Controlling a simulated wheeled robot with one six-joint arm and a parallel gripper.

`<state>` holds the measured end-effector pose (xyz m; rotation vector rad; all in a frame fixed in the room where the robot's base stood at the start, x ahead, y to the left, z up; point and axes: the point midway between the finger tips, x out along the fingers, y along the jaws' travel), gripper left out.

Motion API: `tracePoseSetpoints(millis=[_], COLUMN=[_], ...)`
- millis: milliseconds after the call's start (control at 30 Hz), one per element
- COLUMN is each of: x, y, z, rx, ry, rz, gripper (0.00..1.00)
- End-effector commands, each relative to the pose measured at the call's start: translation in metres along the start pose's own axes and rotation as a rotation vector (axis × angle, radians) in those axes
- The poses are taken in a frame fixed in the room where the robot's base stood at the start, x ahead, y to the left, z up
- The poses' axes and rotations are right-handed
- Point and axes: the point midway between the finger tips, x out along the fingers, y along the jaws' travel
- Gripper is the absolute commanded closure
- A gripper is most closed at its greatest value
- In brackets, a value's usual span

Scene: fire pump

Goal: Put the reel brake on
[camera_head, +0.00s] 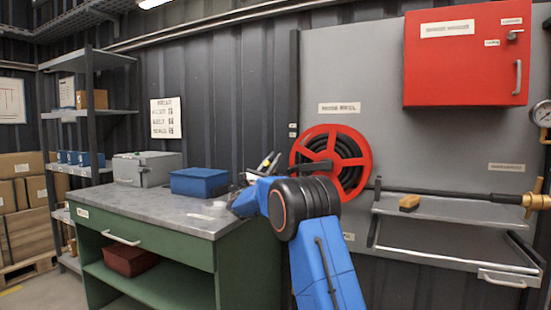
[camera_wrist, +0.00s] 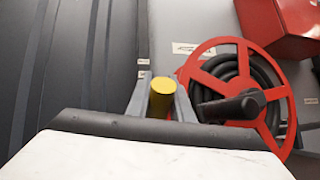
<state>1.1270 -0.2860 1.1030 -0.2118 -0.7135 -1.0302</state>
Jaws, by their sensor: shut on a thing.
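The hose reel (camera_head: 364,148) has a red wheel with black hose, mounted on the grey wall panel. It also shows in the wrist view (camera_wrist: 213,50), with a black arm (camera_wrist: 232,106) across its front. My gripper (camera_head: 269,162) is just left of the reel, above the bench's right end. In the wrist view my gripper (camera_wrist: 162,100) is shut on a yellow cylinder (camera_wrist: 161,97), seen nearly end-on. It may be the grip of the reel brake lever; its lower part and any link to the reel are hidden.
A green workbench (camera_head: 150,225) with a blue bin (camera_head: 199,182) and a grey case (camera_head: 147,168) stands left. A red cabinet (camera_head: 466,60) hangs at upper right. A metal shelf (camera_head: 450,209) with a yellow-brown block (camera_head: 409,202) and a hose nozzle (camera_head: 537,201) are right.

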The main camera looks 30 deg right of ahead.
Motion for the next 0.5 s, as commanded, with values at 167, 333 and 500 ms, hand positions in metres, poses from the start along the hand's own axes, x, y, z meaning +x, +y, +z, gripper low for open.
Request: tracePoseSetpoints(millis=[167,333,500], x=[-0.0059,-0.0073,-0.0073], y=[-0.0007,-0.0008,-0.0008], z=[-0.0005,-0.0003,-0.0002], rx=[0.007,0.010,0.009], ry=[-0.039,-0.052,-0.052], rz=[0.002,0.004,0.003], gripper=[1.00,1.00,1.00])
